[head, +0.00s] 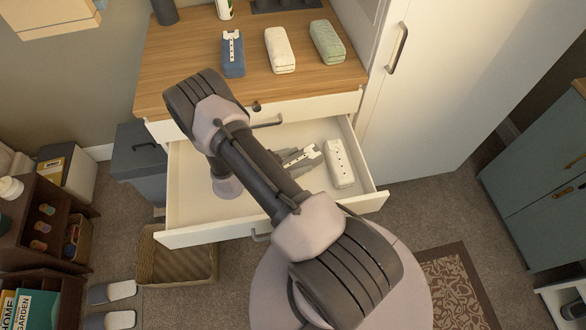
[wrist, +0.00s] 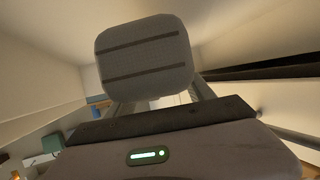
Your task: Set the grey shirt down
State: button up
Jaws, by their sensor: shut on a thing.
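The grey shirt (head: 311,153) is a folded bundle with a pale buttoned strip, inside the open drawer (head: 205,234) in the head view. My arm hides part of it. In the wrist view the grey shirt (wrist: 145,60) shows as a grey block with two dark stripes, between my fingers. My gripper (head: 297,160) is shut on it, low in the drawer. I cannot tell if the shirt touches the drawer floor. A white folded shirt (head: 340,164) lies just right of it.
A blue (head: 232,54), a cream (head: 280,50) and a green folded bundle (head: 326,41) lie on the wooden top (head: 180,50) above the drawer. The drawer's left part looks clear. A tall white cabinet (head: 440,90) stands at right, a wicker basket (head: 178,262) at lower left.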

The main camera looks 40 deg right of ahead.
notch_tip(320, 180, down, 3)
jog(key=shift+f+b, duration=0.2)
jog(key=shift+b, duration=0.3)
jog(key=shift+f, duration=0.25)
jog(key=o, duration=1.5)
jog(key=shift+r, duration=0.1)
jog(key=shift+a+r, duration=0.1)
jog(key=shift+r, duration=0.25)
jog(key=p+v, duration=0.4)
jog(key=v, duration=0.7)
jog(key=shift+a, duration=0.3)
